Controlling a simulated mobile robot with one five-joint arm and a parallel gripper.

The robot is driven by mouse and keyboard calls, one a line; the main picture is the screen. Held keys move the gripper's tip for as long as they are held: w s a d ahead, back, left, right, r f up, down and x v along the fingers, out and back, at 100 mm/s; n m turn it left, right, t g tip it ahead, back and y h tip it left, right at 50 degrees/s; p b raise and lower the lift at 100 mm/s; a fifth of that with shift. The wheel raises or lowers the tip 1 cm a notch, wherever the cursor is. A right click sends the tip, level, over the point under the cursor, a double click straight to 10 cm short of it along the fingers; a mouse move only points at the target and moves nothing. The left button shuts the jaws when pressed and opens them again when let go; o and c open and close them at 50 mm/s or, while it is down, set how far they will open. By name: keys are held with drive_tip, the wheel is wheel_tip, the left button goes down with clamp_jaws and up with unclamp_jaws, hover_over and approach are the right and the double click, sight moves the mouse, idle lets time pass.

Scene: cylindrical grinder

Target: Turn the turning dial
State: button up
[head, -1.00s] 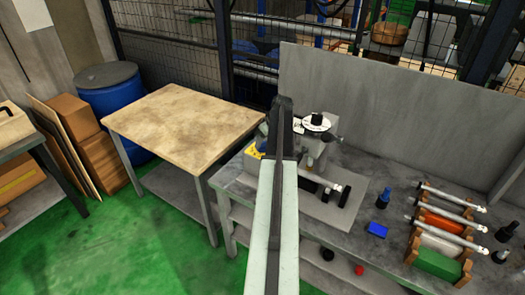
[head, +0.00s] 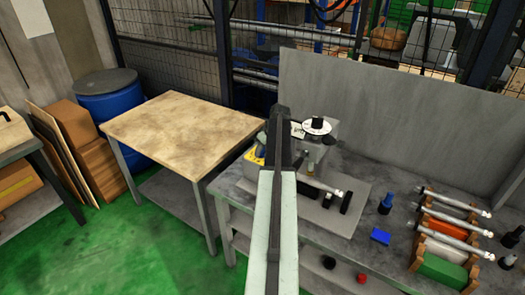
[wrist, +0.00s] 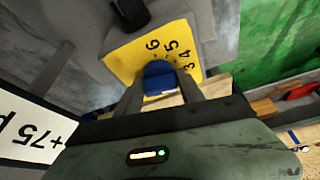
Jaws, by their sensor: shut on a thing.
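The turning dial (wrist: 158,78) is a blue knob on a yellow plate (wrist: 125,52) with black numbers in the wrist view. My gripper (wrist: 160,90) has one finger on each side of the blue knob and is shut on it. The knob's pointer mark cannot be made out. In the head view the yellow plate (head: 254,157) shows at the left side of the grey grinder (head: 333,140). My arm stands in front of it there and hides the blue knob and my fingertips.
A white dial (head: 317,127) with a black knob tops the grinder. A wooden-topped table (head: 180,120) stands left. Green floor is free in front.

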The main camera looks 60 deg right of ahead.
drive_tip(key=shift+d+n+y, duration=0.15)
drive_tip(key=shift+n+y, duration=0.85)
drive_tip(key=shift+n, duration=1.7)
drive_tip(key=o, duration=1.3)
drive_tip(key=shift+r, duration=0.1)
drive_tip(key=p+v, duration=0.7)
drive_tip(key=shift+s+r, duration=0.15)
drive_tip(key=shift+r, duration=0.1)
drive_tip(key=shift+d, duration=0.1)
